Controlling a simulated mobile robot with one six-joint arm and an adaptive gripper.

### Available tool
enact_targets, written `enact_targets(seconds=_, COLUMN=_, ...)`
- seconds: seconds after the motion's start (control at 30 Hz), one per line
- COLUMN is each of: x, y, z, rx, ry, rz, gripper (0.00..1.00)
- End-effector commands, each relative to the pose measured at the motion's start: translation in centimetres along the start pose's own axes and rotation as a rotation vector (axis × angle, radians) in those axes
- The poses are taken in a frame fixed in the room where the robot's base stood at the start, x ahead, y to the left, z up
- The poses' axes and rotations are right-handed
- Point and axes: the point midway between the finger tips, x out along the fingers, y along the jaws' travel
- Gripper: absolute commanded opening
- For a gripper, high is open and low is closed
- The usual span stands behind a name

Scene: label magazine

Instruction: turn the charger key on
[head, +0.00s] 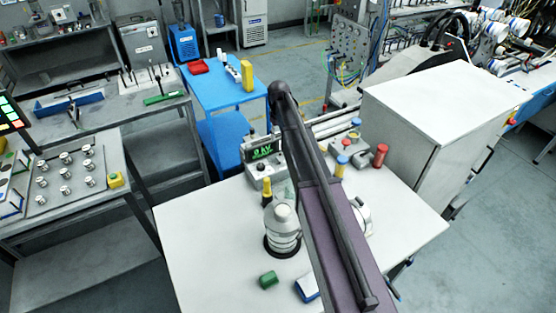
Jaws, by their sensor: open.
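A grey charger box (256,160) with a lit green display (262,150) stands at the back left of the white table. The display seems to read "0 kV". Small controls sit on its front below the display, but I cannot pick out the key or tell its position.
The white table (200,240) holds a clear and white vessel on a dark ring (282,245), a yellow-topped item (267,190), a green block (268,279), a red cylinder (381,155) and a grey button box (350,143). A large white cabinet (430,120) stands right. The table's left front is clear.

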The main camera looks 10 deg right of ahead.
Motion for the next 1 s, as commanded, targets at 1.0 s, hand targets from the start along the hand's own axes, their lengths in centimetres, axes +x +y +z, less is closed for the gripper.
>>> enact_targets(seconds=1.0, x=8.2, y=-0.2, z=-0.1, rx=-0.002, ry=0.000, rz=0.000, gripper=0.47)
